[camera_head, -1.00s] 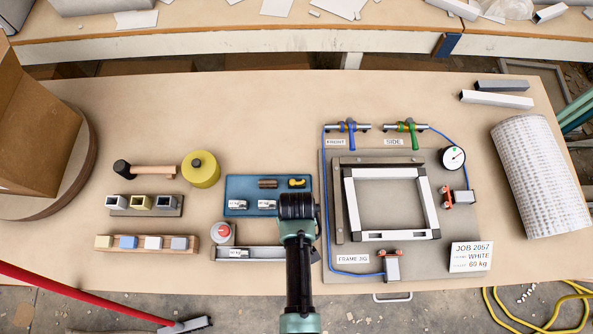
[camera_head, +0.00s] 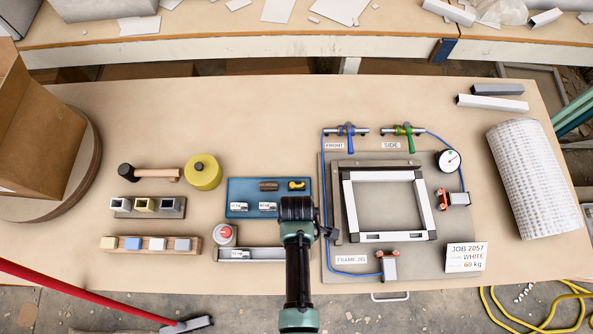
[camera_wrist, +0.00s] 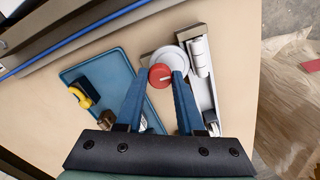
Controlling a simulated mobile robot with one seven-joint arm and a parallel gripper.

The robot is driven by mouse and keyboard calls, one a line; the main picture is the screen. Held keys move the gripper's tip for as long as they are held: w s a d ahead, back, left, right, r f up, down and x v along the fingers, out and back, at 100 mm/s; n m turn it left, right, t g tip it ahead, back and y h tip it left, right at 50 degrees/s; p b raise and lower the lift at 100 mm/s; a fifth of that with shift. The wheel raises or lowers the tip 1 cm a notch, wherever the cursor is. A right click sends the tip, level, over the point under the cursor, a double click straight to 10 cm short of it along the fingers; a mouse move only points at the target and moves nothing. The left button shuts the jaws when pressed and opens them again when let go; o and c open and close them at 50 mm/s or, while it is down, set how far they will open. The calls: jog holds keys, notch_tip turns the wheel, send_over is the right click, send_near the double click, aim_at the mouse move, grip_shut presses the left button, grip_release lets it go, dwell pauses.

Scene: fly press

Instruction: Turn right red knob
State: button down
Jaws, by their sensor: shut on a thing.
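A red knob (camera_wrist: 160,76) with a pale round disc behind it shows in the wrist view, beside a grey metal rail (camera_wrist: 208,95). My gripper (camera_wrist: 165,74) has its blue fingers closed around this knob. In the head view my wrist covers this knob and my fingertips, just past the right end of the rail (camera_head: 255,254). Another red knob (camera_head: 224,232) on a round grey body is uncovered at the rail's left end, apart from my gripper.
A blue tray (camera_head: 233,185) with small parts lies behind my gripper. The frame jig (camera_head: 400,251) with clamps, blue cable and a dial gauge (camera_head: 448,161) stands close to its right. A hammer (camera_head: 155,173) and a yellow round block (camera_head: 203,172) lie at left.

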jog(key=shift+n, duration=0.5)
jog(key=c, duration=0.5)
grip_release()
notch_tip(320, 180, up, 13)
jog(key=shift+r, duration=0.1)
dwell(0.7)
